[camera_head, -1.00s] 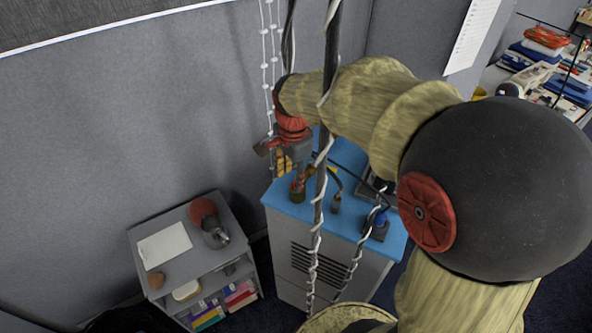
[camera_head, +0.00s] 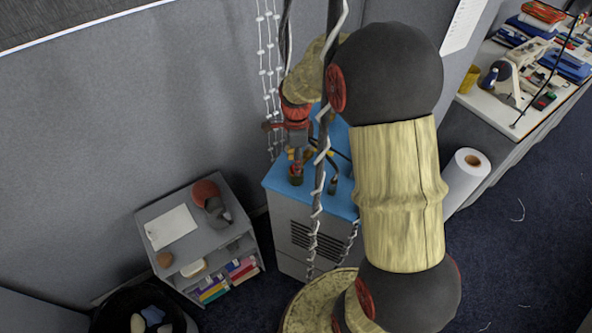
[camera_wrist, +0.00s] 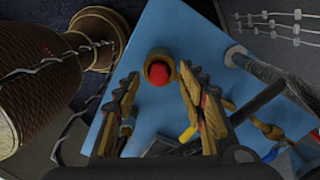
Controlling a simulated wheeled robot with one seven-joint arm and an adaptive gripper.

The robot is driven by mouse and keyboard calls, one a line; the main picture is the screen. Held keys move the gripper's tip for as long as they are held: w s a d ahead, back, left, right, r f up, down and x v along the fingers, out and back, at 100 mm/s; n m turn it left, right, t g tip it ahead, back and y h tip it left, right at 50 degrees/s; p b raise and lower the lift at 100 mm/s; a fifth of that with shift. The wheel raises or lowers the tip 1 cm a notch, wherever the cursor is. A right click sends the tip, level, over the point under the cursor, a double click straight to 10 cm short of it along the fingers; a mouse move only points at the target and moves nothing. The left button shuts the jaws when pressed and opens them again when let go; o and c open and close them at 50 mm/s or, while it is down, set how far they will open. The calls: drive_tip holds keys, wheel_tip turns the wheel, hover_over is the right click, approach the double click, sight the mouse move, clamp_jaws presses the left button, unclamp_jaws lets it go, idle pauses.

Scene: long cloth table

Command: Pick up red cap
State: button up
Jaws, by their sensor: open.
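The red cap (camera_wrist: 157,72) is a small round red top in the wrist view. It sits in a brown ring-shaped rim above the blue cabinet top. In the head view, a small brown container (camera_head: 296,179) stands on the blue top below my gripper (camera_head: 297,155), and its top is hard to make out. In the wrist view, my gripper (camera_wrist: 158,78) is open, with one finger on each side of the line to the cap. The cap shows between the fingertips with nothing held; I cannot tell the remaining distance.
The blue-topped cabinet (camera_head: 345,205) carries a small dark bottle (camera_head: 333,184) right of the container. Dark cables cross in front of it. A grey shelf (camera_head: 220,240) stands at left. The grey partition wall (camera_head: 90,120) is close behind.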

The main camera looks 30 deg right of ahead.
drive_tip(key=shift+f, duration=0.65)
drive_tip(key=shift+c, duration=0.3)
drive_tip(key=c, duration=0.8)
drive_tip(key=shift+c, duration=0.3)
